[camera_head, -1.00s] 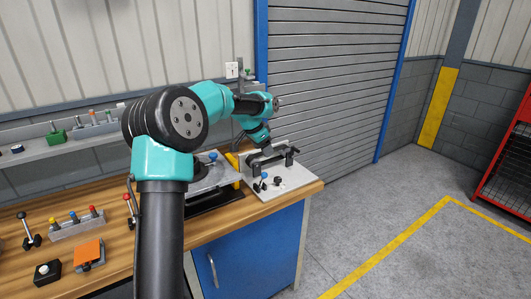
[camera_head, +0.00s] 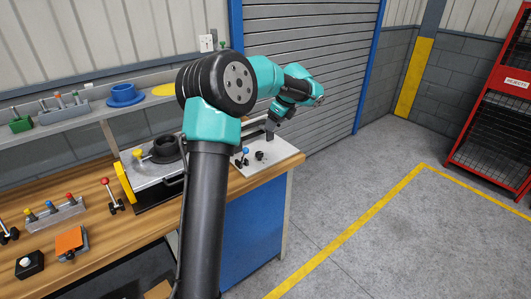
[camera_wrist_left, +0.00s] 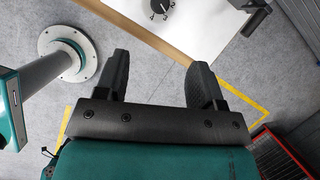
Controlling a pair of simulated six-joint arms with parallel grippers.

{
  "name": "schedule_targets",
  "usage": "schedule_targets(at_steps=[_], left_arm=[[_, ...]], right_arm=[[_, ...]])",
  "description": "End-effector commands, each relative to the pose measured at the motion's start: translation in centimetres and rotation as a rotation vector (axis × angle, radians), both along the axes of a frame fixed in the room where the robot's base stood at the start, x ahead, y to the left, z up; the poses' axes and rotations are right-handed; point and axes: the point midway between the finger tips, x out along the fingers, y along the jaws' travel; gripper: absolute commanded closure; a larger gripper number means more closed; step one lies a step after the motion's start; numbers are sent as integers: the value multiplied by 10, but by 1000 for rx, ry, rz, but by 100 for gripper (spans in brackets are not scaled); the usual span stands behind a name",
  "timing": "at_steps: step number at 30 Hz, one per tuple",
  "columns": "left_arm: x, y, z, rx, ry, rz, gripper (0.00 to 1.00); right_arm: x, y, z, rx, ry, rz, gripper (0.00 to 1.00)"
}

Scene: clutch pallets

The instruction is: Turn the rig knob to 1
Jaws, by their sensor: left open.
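The knob is a small black dial (camera_head: 259,156) on the white rig plate (camera_head: 277,158) at the right end of the bench. In the left wrist view the knob (camera_wrist_left: 157,4) is cut off by the top edge, with small marks around it that I cannot read. My left gripper (camera_head: 271,128) is above the rig plate, apart from the knob. In the left wrist view its two black fingers (camera_wrist_left: 160,60) are spread with nothing between them, and the knob lies beyond their tips. My right gripper is not in view.
A blue-topped lever (camera_head: 245,151) stands just left of the knob. A dark clamp bar on the plate is partly hidden by my arm. A grey fixture with a black ring (camera_head: 166,148) and a red-topped lever (camera_head: 105,182) are farther left. Open floor lies to the right.

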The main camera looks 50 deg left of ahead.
Motion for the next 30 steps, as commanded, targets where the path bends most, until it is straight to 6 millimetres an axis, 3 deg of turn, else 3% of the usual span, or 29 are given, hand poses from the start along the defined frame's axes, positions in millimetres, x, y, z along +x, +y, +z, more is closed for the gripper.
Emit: schedule_targets(at_steps=[5, 11, 30], left_arm=[[0, 1, -4, -1, 0, 1, 38], [-3, 9, -24, -2, 1, 4, 38], [-14, 49, -123, -2, 0, 4, 38]], right_arm=[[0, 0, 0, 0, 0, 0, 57], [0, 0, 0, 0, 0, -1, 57], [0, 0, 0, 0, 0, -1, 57]])
